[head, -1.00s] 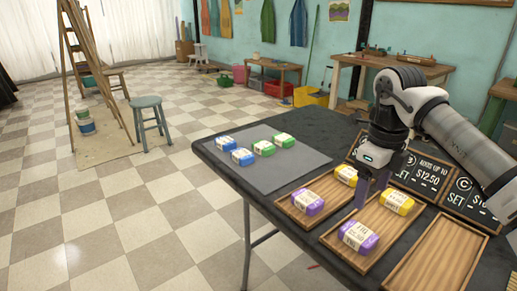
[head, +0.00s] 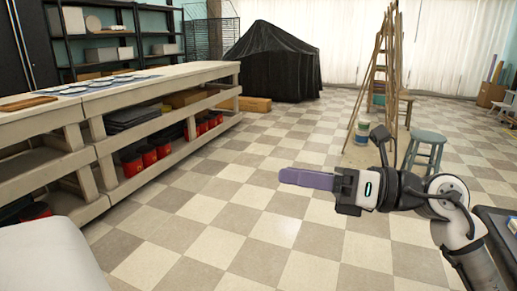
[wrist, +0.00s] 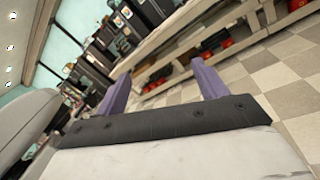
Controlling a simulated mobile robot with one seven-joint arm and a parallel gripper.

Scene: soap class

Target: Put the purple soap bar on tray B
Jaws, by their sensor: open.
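My gripper (head: 285,177) is stretched out to the left in the head view, over open floor. Its purple fingers overlap there. In the wrist view my gripper (wrist: 160,76) shows its two purple fingers wide apart with nothing between them. No purple soap bar and no tray shows in either current view. Only a corner of the dark table (head: 497,218) shows at the right edge of the head view, partly behind my arm.
A long pale counter (head: 100,97) runs along the left, with several flat pale round things on top and red cans (head: 148,155) below. A blue stool (head: 427,142) and a wooden ladder (head: 372,75) stand behind my arm. The checkered floor between is clear.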

